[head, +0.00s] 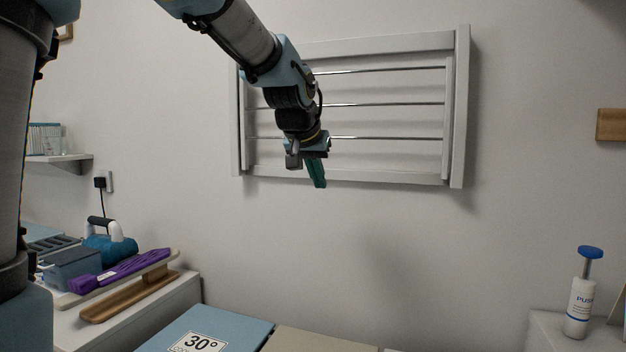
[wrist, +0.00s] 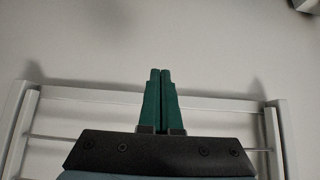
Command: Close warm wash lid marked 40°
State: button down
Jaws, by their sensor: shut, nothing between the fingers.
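My gripper (head: 317,172) is raised in front of the wall rack, pointing downward, with its green fingers together and nothing between them. The fingers also show shut in the wrist view (wrist: 160,100). A blue lid marked 30° (head: 215,334) lies at the bottom edge of the head view, cut off by the frame. A beige panel (head: 312,341) lies beside it on the right, with no marking in sight. No lid marked 40° can be seen in either view. My gripper is well above these panels and touches nothing.
A white drying rack (head: 455,110) hangs on the wall behind my gripper. At left, a counter (head: 160,318) holds a blue iron (head: 112,247), a purple item (head: 122,270) and a wooden board (head: 130,295). At right stands a pump bottle (head: 580,305). Space below my gripper is clear.

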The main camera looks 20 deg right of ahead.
notch_tip(320, 180, down, 7)
jog(key=p, duration=0.2)
jog(key=shift+w+d, duration=0.3)
jog(key=shift+d, duration=0.05)
